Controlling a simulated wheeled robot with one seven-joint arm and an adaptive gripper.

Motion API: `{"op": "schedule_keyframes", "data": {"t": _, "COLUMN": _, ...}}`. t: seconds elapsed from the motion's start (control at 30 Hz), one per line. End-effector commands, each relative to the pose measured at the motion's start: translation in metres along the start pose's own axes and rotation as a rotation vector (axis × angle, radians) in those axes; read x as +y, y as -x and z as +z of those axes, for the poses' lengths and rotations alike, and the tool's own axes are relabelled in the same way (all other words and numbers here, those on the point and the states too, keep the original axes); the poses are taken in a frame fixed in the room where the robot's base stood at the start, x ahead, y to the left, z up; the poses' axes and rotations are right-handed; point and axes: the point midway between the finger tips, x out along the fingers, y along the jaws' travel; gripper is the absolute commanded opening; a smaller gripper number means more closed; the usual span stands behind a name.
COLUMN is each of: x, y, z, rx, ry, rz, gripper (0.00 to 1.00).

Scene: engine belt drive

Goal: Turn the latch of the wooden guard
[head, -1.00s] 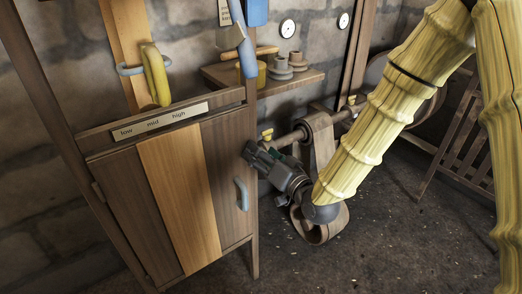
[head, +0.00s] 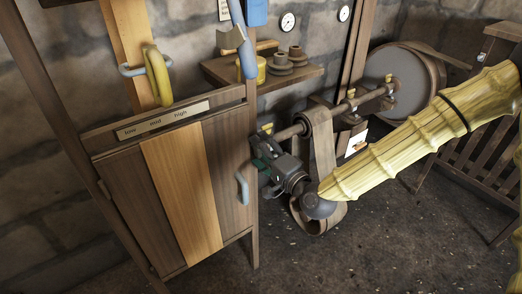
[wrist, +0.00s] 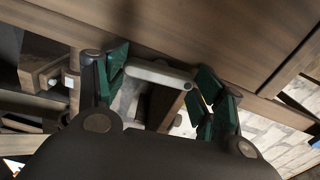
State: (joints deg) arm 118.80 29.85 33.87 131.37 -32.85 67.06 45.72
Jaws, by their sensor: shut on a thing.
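The wooden guard (head: 125,210) is a brown panelled front with a lighter middle board and a blue-grey handle (head: 242,188) near its right edge. My gripper (head: 257,152) is at the guard's right edge, above and to the right of that handle. In the wrist view my gripper (wrist: 160,78) has its green finger pads at both ends of a short grey bar (wrist: 158,75), which looks like the latch. The gripper is shut on this bar, which lies roughly level across the picture before brown wood.
A shaft with a belt (head: 323,140) and a large round drum (head: 405,85) stand behind my gripper. A shelf (head: 290,80) with small pots is above. A slatted wooden frame (head: 470,140) stands at right. The floor in front is clear.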

Motion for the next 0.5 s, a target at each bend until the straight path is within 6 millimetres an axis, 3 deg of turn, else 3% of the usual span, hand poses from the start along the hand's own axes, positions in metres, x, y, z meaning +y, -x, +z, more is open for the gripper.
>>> {"op": "schedule_keyframes", "data": {"t": 0.5, "x": 0.0016, "y": 0.0008, "z": 0.0014, "rx": -0.002, "ry": -0.120, "rz": 0.004, "gripper": 0.45}}
